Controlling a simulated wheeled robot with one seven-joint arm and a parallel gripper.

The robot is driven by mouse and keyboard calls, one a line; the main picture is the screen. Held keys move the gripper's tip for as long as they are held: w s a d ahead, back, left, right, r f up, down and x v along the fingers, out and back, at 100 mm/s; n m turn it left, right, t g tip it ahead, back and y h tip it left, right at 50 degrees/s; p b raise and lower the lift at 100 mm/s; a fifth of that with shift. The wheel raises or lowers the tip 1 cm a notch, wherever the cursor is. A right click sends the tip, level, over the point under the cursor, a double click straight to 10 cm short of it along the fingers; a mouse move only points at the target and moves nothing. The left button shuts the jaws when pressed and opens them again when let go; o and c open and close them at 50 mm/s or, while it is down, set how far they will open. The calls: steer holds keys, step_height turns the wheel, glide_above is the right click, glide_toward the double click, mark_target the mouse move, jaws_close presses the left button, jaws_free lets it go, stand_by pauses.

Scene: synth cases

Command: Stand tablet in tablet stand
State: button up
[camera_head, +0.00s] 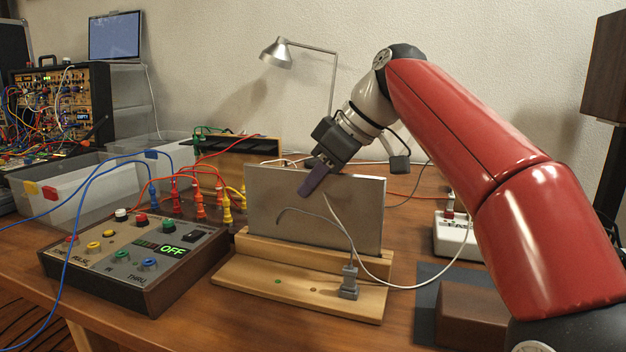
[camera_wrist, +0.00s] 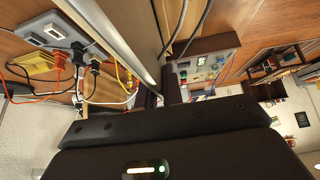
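The tablet (camera_head: 345,205) is a flat grey panel with a pale rim, standing close to upright on the wooden tablet stand (camera_head: 285,291). Its lower edge meets the stand's raised bar, which hides whether it sits fully in the slot. My gripper (camera_head: 313,180) reaches down over the tablet's top edge from behind, with one purplish finger across its front face. The other finger is hidden behind it in the head view. In the wrist view the tablet's silver edge (camera_wrist: 112,42) runs in between the dark fingers (camera_wrist: 160,92), which look closed on it.
A control box (camera_head: 140,255) with knobs and an OFF display stands left of the stand. A grey cable with a plug (camera_head: 349,283) hangs before the tablet. Clear bins and coloured leads lie behind left. A white power strip (camera_head: 457,235) and a brown block (camera_head: 472,314) are right.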

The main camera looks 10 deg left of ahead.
steer(key=o, duration=0.5)
steer(key=p+v, duration=0.3)
steer(key=v, duration=0.5)
steer(key=shift+s, duration=0.15)
